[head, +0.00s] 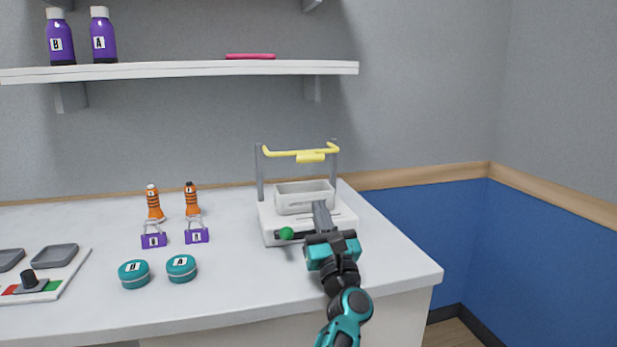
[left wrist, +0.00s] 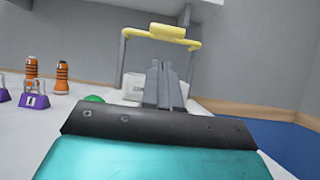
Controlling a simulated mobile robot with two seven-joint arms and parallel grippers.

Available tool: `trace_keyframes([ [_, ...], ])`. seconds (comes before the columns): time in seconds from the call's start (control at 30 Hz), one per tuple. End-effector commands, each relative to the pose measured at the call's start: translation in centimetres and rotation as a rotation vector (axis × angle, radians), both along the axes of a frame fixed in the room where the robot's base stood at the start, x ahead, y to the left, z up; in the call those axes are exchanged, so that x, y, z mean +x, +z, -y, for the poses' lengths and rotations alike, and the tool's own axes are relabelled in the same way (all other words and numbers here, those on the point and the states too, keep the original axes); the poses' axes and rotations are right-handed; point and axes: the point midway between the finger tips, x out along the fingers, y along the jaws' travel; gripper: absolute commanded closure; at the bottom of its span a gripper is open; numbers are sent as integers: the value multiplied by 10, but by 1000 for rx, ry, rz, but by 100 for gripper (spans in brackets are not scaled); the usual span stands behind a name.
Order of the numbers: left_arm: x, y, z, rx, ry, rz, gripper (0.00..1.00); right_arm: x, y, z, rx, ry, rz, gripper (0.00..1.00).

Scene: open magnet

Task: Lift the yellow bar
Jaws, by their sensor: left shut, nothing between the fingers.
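The yellow bar (head: 290,153) spans the tops of two upright grey posts on a white device (head: 272,218). It has a thicker grip block in the middle. In the left wrist view the yellow bar (left wrist: 165,33) is above and beyond my fingers. My left gripper (head: 320,206) is shut and empty, in front of the device's grey-white tray (head: 290,197) and below the bar, apart from the bar. In the left wrist view its fingers (left wrist: 160,68) are together and hide part of the tray. My right gripper is not in view.
A green knob (head: 286,233) on a dark lever is at the device's front, left of my gripper. Orange bottles (head: 154,205), purple padlock-shaped blocks (head: 153,240) and teal round tins (head: 134,274) stand to the left. A shelf (head: 200,70) is above. The counter's right end is clear.

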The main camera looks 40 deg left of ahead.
Motion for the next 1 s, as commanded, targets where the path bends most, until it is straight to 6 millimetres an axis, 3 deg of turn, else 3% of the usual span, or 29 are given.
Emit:
trace_keyframes([
  [0.17, 4, 4, -5, 3, 2, -1, 100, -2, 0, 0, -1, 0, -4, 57],
  [0.63, 47, 44, -56, 5, 2, -1, 100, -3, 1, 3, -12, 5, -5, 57],
  [1.0, 56, 50, -66, 4, 0, -3, 100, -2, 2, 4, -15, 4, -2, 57],
])
